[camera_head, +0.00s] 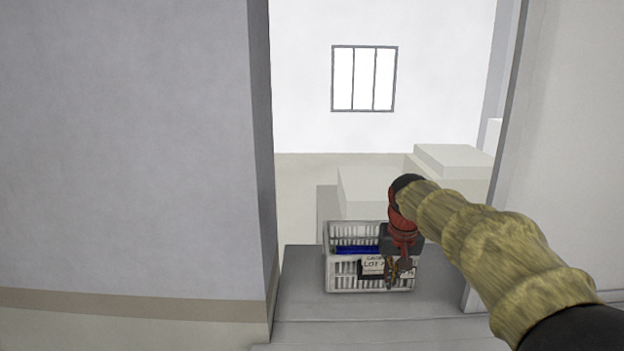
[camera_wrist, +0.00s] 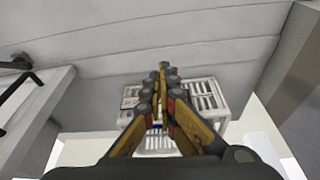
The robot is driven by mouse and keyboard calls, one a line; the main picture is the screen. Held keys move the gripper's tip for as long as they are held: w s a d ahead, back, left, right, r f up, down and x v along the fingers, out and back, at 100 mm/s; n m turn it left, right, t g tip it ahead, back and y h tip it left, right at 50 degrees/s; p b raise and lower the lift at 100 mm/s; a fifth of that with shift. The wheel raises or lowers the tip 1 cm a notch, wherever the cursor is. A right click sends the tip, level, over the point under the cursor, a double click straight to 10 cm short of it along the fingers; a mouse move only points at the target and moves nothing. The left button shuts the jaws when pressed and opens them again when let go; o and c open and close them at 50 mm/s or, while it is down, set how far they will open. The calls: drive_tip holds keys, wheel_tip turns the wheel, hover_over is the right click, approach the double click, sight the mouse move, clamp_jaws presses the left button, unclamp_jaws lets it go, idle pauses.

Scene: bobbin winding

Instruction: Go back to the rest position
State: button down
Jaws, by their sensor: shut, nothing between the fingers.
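My gripper (camera_head: 393,282) hangs at the end of my arm in front of a white slatted crate (camera_head: 341,283). In the head view it covers part of the crate's front and its label (camera_head: 373,263). In the wrist view my gripper (camera_wrist: 163,70) has its fingertips together and nothing between them. The crate (camera_wrist: 207,92) shows behind the fingers there. A blue thing (camera_head: 352,249) lies inside the crate. I cannot tell whether the gripper touches the crate.
The crate stands on a grey surface (camera_head: 300,305) in an opening between a wall on the left (camera_head: 130,150) and a panel on the right (camera_head: 565,120). Pale blocks (camera_head: 365,190) stand behind it. A window (camera_head: 364,78) is in the far wall.

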drive_tip(key=s+f+b, duration=0.7)
drive_tip(key=s+f, duration=0.1)
drive_tip(key=s, duration=0.3)
drive_tip(key=s+f+t+b, duration=0.1)
drive_tip(key=s+f+b, duration=0.6)
drive_tip(key=s, duration=0.5)
drive_tip(key=s+f+n+t+b, duration=0.1)
drive_tip(key=s+f+b, duration=0.7)
drive_tip(key=s+f, duration=0.3)
drive_tip(key=shift+s+a, duration=0.4)
drive_tip(key=shift+s, duration=0.3)
